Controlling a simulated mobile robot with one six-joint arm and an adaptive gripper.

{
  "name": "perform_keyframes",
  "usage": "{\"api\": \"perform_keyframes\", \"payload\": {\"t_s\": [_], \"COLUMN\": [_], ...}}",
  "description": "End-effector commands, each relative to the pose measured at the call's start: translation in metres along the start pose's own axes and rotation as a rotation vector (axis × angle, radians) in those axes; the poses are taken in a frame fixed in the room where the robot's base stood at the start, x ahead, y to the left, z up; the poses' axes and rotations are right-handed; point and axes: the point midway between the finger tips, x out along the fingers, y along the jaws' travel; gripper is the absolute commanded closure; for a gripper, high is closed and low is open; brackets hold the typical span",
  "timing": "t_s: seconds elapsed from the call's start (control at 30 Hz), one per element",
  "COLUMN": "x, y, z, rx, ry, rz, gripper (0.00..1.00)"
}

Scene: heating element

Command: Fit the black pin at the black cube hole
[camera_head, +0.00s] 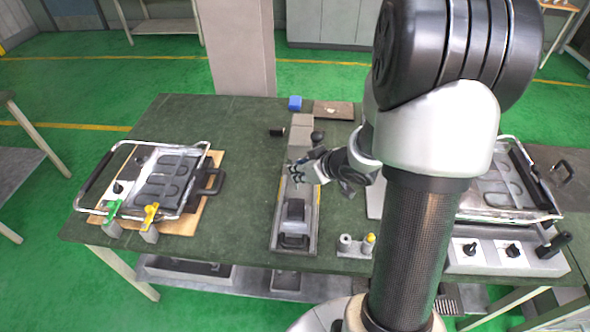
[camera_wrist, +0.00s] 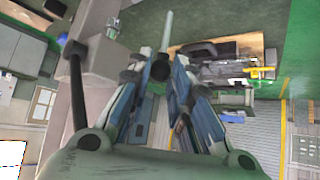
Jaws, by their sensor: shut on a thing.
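My gripper (camera_head: 300,172) is over the upper part of a long grey tray in the middle of the green table. In the wrist view my gripper (camera_wrist: 163,62) has its fingers closed around a small dark round-ended piece (camera_wrist: 160,71), which looks like the black pin. Its far end is unclear. A small black block (camera_head: 277,131) lies on the table left of the tray's top end; I cannot tell if it has a hole. A dark block (camera_head: 293,210) sits in the lower part of the tray. No hole can be made out.
The grey tray (camera_head: 274,232) has raised walls. A grill-like appliance (camera_head: 165,180) with green and yellow clips is at left; another (camera_head: 495,195) is at right. Small cylinders (camera_head: 345,241) stand right of the tray.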

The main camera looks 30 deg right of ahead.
Motion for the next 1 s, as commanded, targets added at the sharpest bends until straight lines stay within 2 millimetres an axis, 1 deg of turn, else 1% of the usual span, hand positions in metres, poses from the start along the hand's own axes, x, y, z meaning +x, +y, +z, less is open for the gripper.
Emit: {"api": "perform_keyframes", "payload": {"t_s": [0.33,0.8,1.0], "x": [0.001,0.033,0.041], "y": [-0.001,-0.001,-0.001], "z": [0.0,0.032,0.04], "rx": [-0.001,0.0,-0.002], "ry": [0.0,-0.001,0.0], "rz": [-0.001,-0.002,-0.001], "gripper": [1.0,1.0,1.0]}}
